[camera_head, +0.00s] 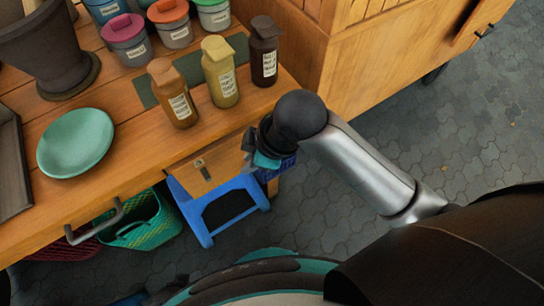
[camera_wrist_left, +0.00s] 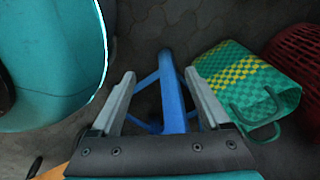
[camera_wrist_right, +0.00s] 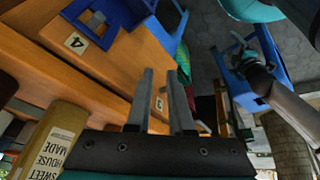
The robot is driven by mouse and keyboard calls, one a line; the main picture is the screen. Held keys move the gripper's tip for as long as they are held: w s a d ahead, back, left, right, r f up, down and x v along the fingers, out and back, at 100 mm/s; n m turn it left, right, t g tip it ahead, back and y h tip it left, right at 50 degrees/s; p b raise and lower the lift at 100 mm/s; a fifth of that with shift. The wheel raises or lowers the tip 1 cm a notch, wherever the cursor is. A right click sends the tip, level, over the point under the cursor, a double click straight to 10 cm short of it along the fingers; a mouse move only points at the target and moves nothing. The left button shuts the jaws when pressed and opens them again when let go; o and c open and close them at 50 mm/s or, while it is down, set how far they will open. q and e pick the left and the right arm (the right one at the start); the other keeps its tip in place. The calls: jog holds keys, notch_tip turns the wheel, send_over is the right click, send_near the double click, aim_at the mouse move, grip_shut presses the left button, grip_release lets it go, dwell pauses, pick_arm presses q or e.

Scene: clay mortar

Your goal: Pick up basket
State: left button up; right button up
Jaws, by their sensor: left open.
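A green and yellow woven basket (camera_head: 146,226) with handles stands on the floor under the wooden table in the head view. It also shows at the right of the left wrist view (camera_wrist_left: 244,82), with a dark green handle. A red basket (camera_head: 68,251) is beside it, partly hidden by the table; its lattice side shows in the left wrist view (camera_wrist_left: 300,52). My left gripper (camera_wrist_left: 160,78) is open and empty, left of the green basket and apart from it. My right gripper (camera_head: 262,156) is by the table's front edge, open and empty in the right wrist view (camera_wrist_right: 159,72).
A blue stool (camera_head: 236,192) stands in front of the table; its blue leg (camera_wrist_left: 173,95) lies beyond my left fingers. Bottles (camera_head: 220,72), lidded jars and a green plate (camera_head: 75,142) are on the table. Paved floor is free at the right.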

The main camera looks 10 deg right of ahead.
jog(key=w+d+r+n+g+h, duration=0.1)
jog(key=w+d+n+g+h, duration=0.25)
jog(key=d+n, duration=0.45)
jog(key=shift+t+h, duration=0.25)
jog(key=shift+t, duration=0.2)
jog(key=f, duration=0.1)
jog(key=f+b, duration=0.2)
jog(key=f, duration=0.1)
jog(key=shift+w+a, duration=0.2)
jog(key=shift+a, duration=0.05)
jog(key=shift+f+b, duration=1)
jog(key=shift+f, duration=0.8)
jog(key=shift+f+b, duration=0.4)
jog(key=shift+f, duration=0.4)
jog(key=shift+f+b, duration=0.65)
jog(key=shift+f, duration=0.35)
notch_tip(320, 180, down, 3)
jog(key=shift+r+b, duration=0.2)
jog(key=shift+b, duration=0.7)
jog(key=shift+f, duration=0.45)
pick_arm(q)
jog(key=w+d+r+t, duration=0.1)
jog(key=w+d+r, duration=0.5)
jog(key=w+r, duration=0.4)
notch_tip(320, 180, up, 2)
jog(key=shift+w+d+r+h, duration=0.2)
jog(key=shift+d+h, duration=0.1)
jog(key=shift+d, duration=0.05)
